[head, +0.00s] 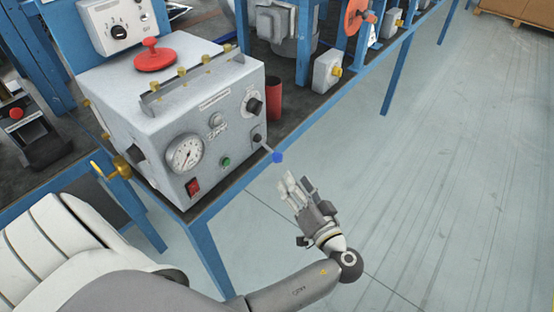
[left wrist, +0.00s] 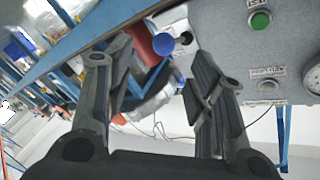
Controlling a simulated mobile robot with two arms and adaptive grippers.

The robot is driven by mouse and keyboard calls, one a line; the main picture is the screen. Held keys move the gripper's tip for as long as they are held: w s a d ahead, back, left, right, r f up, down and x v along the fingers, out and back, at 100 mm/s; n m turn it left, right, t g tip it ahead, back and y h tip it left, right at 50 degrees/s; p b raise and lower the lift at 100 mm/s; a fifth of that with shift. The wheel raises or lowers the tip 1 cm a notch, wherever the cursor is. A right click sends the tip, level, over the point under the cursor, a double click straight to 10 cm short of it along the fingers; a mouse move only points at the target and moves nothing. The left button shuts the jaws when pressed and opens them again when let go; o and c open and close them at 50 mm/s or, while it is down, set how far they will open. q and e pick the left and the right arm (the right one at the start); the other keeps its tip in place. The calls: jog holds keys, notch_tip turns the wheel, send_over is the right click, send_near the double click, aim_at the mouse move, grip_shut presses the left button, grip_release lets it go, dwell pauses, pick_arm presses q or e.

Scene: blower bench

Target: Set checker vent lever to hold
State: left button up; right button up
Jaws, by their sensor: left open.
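The checker (head: 165,125) is a grey box on the blue-framed bench in the head view. Its vent lever (head: 266,150) is a thin rod with a blue ball knob (head: 277,157), sticking out from the lower right of the front panel. My left gripper (head: 296,183) is open and empty, just below and right of the knob, apart from it. In the left wrist view the blue knob (left wrist: 163,44) appears between the two open fingers (left wrist: 160,58), beyond their tips. The lever's position labels are too small to read. My right gripper is not in view.
The front panel also carries a gauge (head: 185,154), a red switch (head: 193,187), a green button (head: 226,161) and a black knob (head: 254,105). A red cylinder (head: 274,97) stands right of the box. The floor in front is clear.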

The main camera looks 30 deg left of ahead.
aim_at(280, 161)
pick_arm(q)
jog(key=x, duration=0.3)
jog(key=p+x, duration=0.1)
jog(key=x, duration=0.2)
jog(key=r+p+x, duration=0.1)
jog(key=x, duration=0.2)
jog(key=shift+w+a, duration=0.1)
jog(key=shift+a, duration=0.3)
jog(key=shift+w+a, duration=0.25)
jog(key=shift+a, duration=0.1)
jog(key=shift+f, duration=0.1)
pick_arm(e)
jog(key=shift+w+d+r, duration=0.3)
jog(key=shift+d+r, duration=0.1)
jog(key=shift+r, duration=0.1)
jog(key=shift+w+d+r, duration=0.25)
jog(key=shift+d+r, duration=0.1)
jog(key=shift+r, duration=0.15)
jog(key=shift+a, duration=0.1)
pick_arm(q)
jog(key=c, duration=0.5)
grip_shut()
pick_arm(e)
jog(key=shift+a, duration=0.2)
